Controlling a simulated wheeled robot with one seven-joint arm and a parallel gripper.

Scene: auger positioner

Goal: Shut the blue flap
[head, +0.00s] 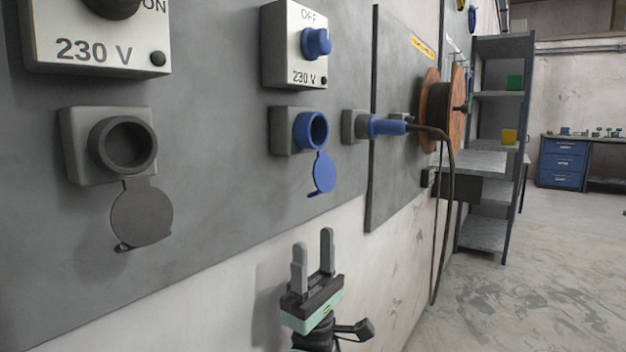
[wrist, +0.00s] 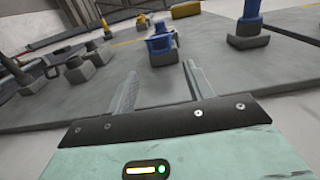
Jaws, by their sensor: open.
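The blue flap (head: 322,173) hangs open below the blue socket (head: 311,131) on the grey wall panel. The socket's round opening is uncovered. My gripper (head: 313,256) is below the flap and apart from it, fingers pointing up, open and empty. In the wrist view my gripper (wrist: 158,82) has its two fingers spread with nothing between them. A blue socket with its flap (wrist: 160,45) shows beyond the fingertips in that view, small and partly blurred into one shape.
A grey socket (head: 123,145) with its grey flap (head: 141,213) hanging open is at left. A blue plug (head: 387,126) with a dark hanging cable sits right of the blue socket. Above is a switch box (head: 293,45) with a blue knob. Open floor (head: 520,300) lies at right.

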